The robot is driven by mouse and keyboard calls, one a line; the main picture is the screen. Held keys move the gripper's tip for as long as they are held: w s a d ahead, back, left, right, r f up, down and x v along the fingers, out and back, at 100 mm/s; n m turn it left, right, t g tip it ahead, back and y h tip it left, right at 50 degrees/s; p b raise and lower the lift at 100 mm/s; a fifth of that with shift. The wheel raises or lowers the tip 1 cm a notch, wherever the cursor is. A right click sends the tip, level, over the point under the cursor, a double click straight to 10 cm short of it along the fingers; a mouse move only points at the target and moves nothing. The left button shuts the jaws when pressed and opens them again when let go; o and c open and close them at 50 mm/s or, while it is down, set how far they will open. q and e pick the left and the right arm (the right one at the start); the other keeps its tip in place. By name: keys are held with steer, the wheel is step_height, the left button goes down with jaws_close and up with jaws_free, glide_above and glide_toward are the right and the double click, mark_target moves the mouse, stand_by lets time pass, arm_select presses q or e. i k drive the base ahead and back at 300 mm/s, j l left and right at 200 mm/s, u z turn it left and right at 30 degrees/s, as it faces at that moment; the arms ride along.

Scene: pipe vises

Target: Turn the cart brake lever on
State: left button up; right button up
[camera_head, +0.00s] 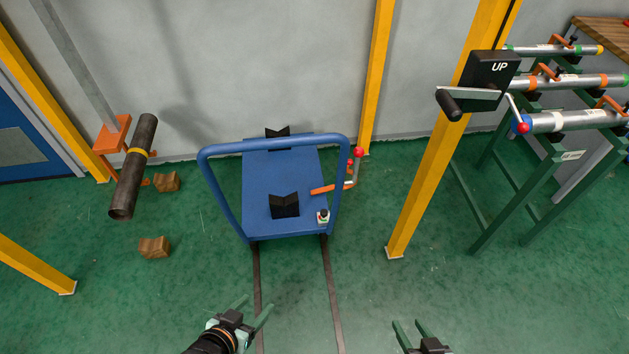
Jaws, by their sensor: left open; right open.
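The blue cart (262,180) stands on the green floor in the middle of the head view, with a tubular handle frame (274,143) around it. An orange and grey lever with a red ball knob (358,153) sticks out at the cart's right side; which part is the brake lever, and its set position, I cannot tell for sure. My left gripper (256,306) is open and empty, low in the picture, well short of the cart. My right gripper (412,327) is open and empty at the bottom edge, right of the rails. Neither touches anything.
Dark rails (331,290) run from the cart toward me. Yellow posts (425,185) stand right of the cart. A green rack (530,190) with pipes is at the right. A dark pipe (133,175) and wooden blocks (154,247) are at the left. The floor before the cart is clear.

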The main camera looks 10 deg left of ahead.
mark_target(359, 152)
steer(key=i+l+u, duration=0.55)
steer(key=l, duration=0.45)
steer(key=i, duration=0.1)
